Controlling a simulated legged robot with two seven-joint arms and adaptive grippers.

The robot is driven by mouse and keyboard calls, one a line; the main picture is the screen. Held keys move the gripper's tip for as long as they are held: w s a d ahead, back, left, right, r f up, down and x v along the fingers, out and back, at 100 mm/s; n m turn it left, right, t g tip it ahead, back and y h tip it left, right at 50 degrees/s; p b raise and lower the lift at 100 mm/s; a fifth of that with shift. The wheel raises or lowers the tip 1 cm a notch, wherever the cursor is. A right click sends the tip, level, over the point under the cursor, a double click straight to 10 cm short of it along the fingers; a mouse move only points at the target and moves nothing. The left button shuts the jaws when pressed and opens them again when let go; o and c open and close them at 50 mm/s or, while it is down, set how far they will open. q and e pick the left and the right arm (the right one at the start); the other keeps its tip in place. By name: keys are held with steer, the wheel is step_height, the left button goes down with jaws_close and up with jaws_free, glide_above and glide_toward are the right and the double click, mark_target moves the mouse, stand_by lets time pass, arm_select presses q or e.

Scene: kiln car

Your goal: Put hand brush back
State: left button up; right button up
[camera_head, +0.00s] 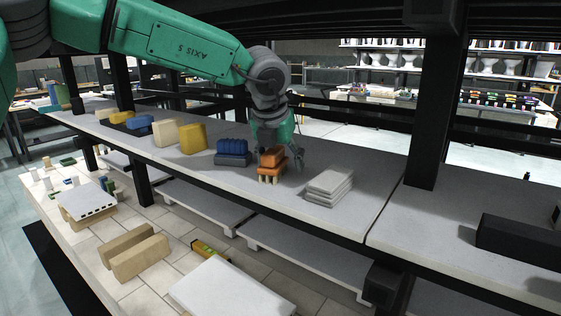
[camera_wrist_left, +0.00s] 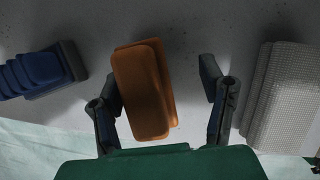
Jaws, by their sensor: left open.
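The hand brush (camera_head: 271,156), an orange block with pale bristle tufts below, stands on the grey shelf (camera_head: 345,160) in the head view. It also shows in the left wrist view (camera_wrist_left: 143,90), slightly tilted between the fingers. My left gripper (camera_head: 278,161) reaches down over it from above. Its fingers are open, one on each side of the brush, with a clear gap at the right finger and a small one at the left. My right gripper is not in view.
A blue ribbed block (camera_head: 232,152) stands left of the brush, and a stack of pale grey slabs (camera_head: 329,187) lies to its right. Yellow blocks (camera_head: 192,138) stand further left. A black post (camera_head: 435,120) rises at the right, beside a dark box (camera_head: 520,240).

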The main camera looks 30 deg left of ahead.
mark_target(272, 150)
arm_select(q)
steer(key=shift+a+f, duration=0.1)
steer(key=shift+a, duration=0.85)
steer(key=shift+s+d+r+p, duration=0.25)
steer(key=shift+r+p, duration=0.15)
steer(key=shift+r, duration=0.1)
steer(key=shift+s+d+r, duration=0.1)
steer(key=shift+d+r, duration=0.3)
steer(key=shift+d, duration=0.05)
steer(key=shift+s+d+r+p, duration=0.1)
steer(key=shift+r+p, duration=0.2)
steer(key=shift+p, duration=0.2)
steer(key=shift+s+a+r+p, duration=0.35)
steer(key=shift+a+r+p, duration=0.2)
steer(key=shift+r+p, duration=0.05)
steer(key=shift+s+d+r+p, duration=0.15)
steer(key=shift+d+r+p, duration=0.15)
steer(key=shift+r, duration=0.15)
steer(key=shift+s+d+r+p, duration=0.2)
steer(key=shift+r+p, duration=0.1)
steer(key=shift+r, duration=0.15)
steer(key=shift+s+a+r+p, duration=0.3)
steer(key=shift+r+p, duration=0.35)
steer(key=shift+s+r, duration=0.1)
steer(key=shift+r, duration=0.2)
steer(key=shift+d, duration=0.2)
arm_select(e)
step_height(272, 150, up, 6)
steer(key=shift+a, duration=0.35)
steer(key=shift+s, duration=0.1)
